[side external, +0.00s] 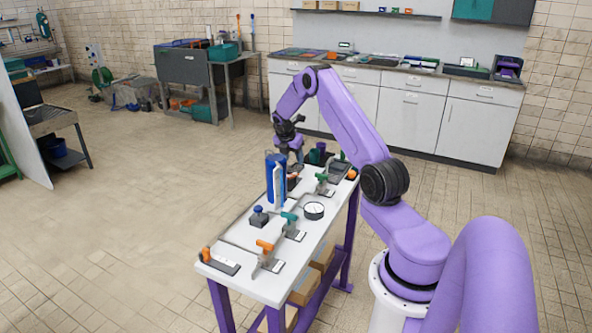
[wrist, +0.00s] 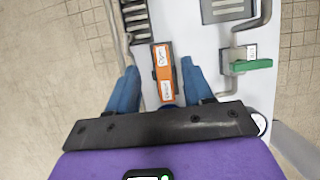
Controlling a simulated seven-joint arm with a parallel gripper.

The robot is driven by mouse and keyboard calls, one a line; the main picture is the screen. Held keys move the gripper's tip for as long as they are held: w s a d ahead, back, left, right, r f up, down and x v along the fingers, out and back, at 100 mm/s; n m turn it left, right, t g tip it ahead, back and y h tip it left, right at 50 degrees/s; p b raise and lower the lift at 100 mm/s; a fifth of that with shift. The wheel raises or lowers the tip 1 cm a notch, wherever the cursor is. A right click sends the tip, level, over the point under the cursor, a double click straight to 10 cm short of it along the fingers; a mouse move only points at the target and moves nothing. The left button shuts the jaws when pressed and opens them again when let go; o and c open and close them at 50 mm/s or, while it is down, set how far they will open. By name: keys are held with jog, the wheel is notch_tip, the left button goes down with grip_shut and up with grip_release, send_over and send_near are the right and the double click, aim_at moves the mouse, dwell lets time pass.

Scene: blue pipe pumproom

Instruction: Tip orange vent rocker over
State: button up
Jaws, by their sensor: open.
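The orange vent rocker (wrist: 163,72) shows in the wrist view as a narrow orange block with two white labels, set in a dark base on the white bench top. My gripper (wrist: 159,68) is open, with one blue finger to the left of the rocker and the other to its right. Gaps show between the fingers and the rocker; their height above it is unclear. In the side view my gripper (side external: 293,155) points down over the far part of the bench, behind a tall blue cylinder. The rocker cannot be made out clearly there.
In the wrist view a green-handled valve (wrist: 245,66) on a grey pipe stands right of the rocker, and a dark slatted part (wrist: 135,20) lies beyond it. The tall blue cylinder (side external: 270,178), a gauge (side external: 314,210) and an orange-handled valve (side external: 265,246) stand on the bench.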

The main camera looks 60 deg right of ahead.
aim_at(292, 176)
jog(key=x, duration=0.7)
jog(key=shift+f, duration=0.1)
